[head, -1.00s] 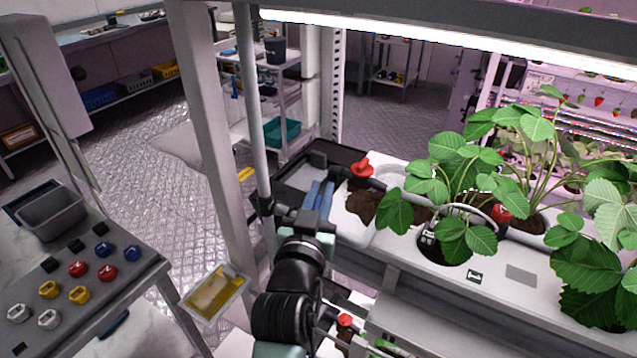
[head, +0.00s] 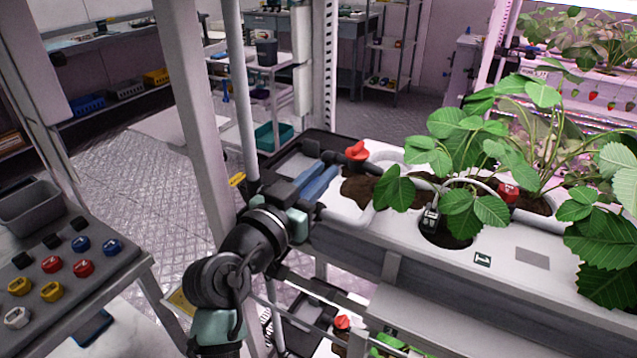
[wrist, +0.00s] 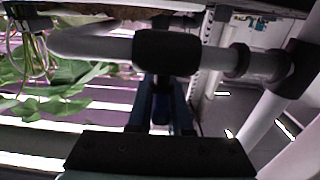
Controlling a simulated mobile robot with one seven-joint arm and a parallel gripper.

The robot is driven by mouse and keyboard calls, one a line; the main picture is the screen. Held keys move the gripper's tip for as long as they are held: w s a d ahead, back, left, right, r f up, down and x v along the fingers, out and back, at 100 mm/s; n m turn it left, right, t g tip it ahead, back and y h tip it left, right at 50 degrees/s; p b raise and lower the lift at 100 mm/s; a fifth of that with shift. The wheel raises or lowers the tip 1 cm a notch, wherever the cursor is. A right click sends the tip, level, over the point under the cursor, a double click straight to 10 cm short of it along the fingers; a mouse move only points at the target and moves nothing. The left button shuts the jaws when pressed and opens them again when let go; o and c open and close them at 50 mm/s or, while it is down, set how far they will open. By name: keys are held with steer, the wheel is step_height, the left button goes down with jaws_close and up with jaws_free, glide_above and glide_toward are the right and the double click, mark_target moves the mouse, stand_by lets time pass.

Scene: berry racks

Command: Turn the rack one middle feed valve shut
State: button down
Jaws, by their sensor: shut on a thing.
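The red feed valve handle (head: 357,151) sits at the left end of the white planting trough (head: 400,240), beside bare soil. My gripper (head: 328,170) reaches over the trough's left end from the front, its blue fingers pointing at the red handle. The fingertips are close to the handle, and their contact is hard to see. In the wrist view the blue fingers (wrist: 163,108) run close together up to a pale pipe (wrist: 95,46) with a black sleeve (wrist: 167,52). The gripped part is hidden there. The gripper is shut on the valve.
Strawberry plants (head: 470,160) fill the trough to the right. A rack post (head: 195,110) stands left of my arm. A bench with coloured knobs (head: 50,275) is at left.

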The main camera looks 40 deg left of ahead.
steer(key=shift+f, duration=0.1)
stand_by(0.3)
steer(key=c, duration=0.8)
jaws_free()
steer(key=shift+c, duration=0.2)
steer(key=b+v, duration=0.1)
steer(key=v, duration=1.2)
steer(key=shift+b, duration=0.3)
steer(key=shift+w, duration=0.15)
